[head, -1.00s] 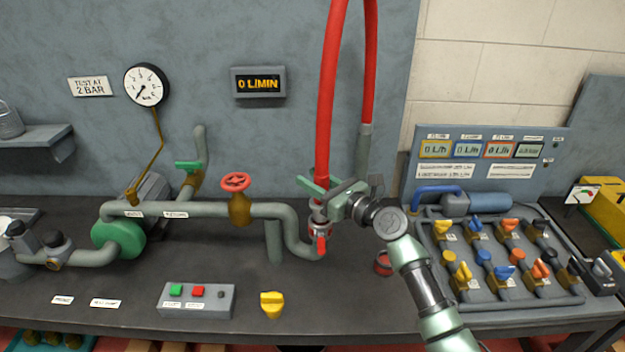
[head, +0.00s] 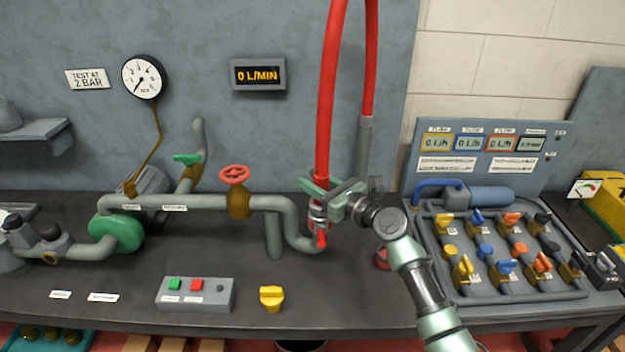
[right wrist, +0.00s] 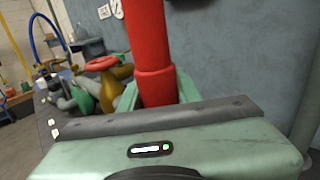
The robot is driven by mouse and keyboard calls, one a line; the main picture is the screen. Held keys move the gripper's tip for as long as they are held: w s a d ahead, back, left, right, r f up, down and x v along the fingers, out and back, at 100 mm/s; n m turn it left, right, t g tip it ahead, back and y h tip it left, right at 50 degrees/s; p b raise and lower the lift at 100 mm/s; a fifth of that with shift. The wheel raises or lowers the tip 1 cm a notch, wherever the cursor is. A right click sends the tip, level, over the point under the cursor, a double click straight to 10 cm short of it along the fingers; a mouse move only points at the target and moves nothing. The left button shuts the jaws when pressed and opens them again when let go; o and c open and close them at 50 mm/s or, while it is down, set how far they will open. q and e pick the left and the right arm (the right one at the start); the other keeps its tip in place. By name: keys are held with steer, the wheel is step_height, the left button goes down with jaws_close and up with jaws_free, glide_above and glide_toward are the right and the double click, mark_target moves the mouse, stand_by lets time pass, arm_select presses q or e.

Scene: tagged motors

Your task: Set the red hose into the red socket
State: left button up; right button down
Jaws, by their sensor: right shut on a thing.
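The red hose (head: 325,100) hangs in a loop from above, and its near end runs down to my right gripper (head: 321,192). My right gripper is shut on the hose's lower end, which stands about upright. In the right wrist view the red hose (right wrist: 152,55) rises from between the green fingers. My left gripper is not in view.
A red ring-shaped part (head: 382,259) lies behind my right arm. A red handwheel (head: 235,175) stands on the pipe to the left. A button box (head: 195,294) and a yellow knob (head: 271,298) are near the front edge. A valve panel (head: 510,260) fills the right.

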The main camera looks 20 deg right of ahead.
steer(key=shift+f+b, duration=0.6)
steer(key=shift+f, duration=0.3)
steer(key=c, duration=0.9)
jaws_free()
steer(key=shift+f, duration=0.1)
steer(key=shift+s, duration=0.1)
